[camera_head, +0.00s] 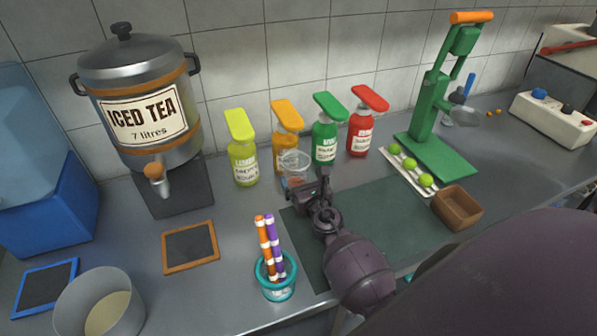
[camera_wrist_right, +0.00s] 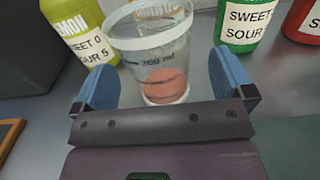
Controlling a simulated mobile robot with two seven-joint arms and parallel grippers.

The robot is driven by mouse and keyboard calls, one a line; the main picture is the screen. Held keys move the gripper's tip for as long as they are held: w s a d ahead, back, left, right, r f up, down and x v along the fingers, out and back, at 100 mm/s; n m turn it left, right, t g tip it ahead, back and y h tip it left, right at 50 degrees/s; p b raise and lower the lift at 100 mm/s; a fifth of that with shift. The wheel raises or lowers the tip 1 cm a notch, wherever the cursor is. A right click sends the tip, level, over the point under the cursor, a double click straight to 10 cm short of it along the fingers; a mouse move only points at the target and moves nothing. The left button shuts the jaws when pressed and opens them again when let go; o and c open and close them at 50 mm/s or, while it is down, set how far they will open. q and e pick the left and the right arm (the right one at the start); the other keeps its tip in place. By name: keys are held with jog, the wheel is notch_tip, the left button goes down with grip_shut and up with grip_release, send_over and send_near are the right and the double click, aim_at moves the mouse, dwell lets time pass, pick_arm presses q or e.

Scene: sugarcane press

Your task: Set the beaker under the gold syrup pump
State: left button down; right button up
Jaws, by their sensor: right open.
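The clear beaker (camera_head: 295,160) stands upright on the counter, just in front of the gold-orange syrup pump bottle (camera_head: 286,125). It has some reddish-brown liquid at the bottom. In the right wrist view the beaker (camera_wrist_right: 158,48) stands between the two blue fingers of my right gripper (camera_wrist_right: 160,88). The fingers are spread, with a gap on each side. In the head view my right gripper (camera_head: 303,188) is at the beaker's near side. The beaker hides the lower front of the gold bottle, so I cannot tell whether it sits under the spout. My left gripper is not in view.
A yellow-green pump bottle (camera_head: 243,160) stands left of the beaker; green (camera_head: 325,140) and red (camera_head: 361,132) ones stand right. A teal cup of striped sticks (camera_head: 277,288) is at the front. A green press (camera_head: 440,120), lime tray (camera_head: 402,163) and brown box (camera_head: 457,207) are right.

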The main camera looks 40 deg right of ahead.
jog(key=v, duration=0.8)
jog(key=shift+f, duration=0.1)
dwell(0.4)
